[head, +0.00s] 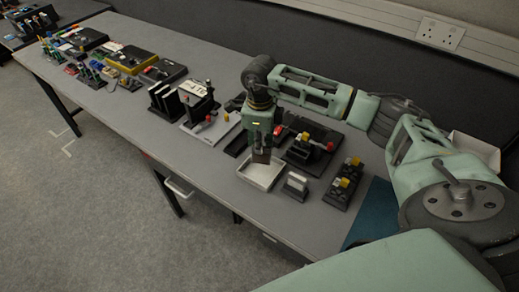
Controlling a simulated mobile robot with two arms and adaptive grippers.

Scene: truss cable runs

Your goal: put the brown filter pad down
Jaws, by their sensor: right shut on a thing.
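My right gripper (261,148) points down over the white tray (262,183) near the front edge of the table. It is shut on the brown filter pad (261,157), which hangs upright below the fingers. The pad's lower edge is over the back part of the tray; I cannot tell whether it touches the tray floor. The rest of the tray looks empty. My left gripper is not in view.
A small block with a pale top (296,186) stands right of the tray. A black fixture with yellow parts (343,184) and a larger black fixture (308,152) are close by. A blue mat (369,211) lies at the right. Several devices crowd the table's far left.

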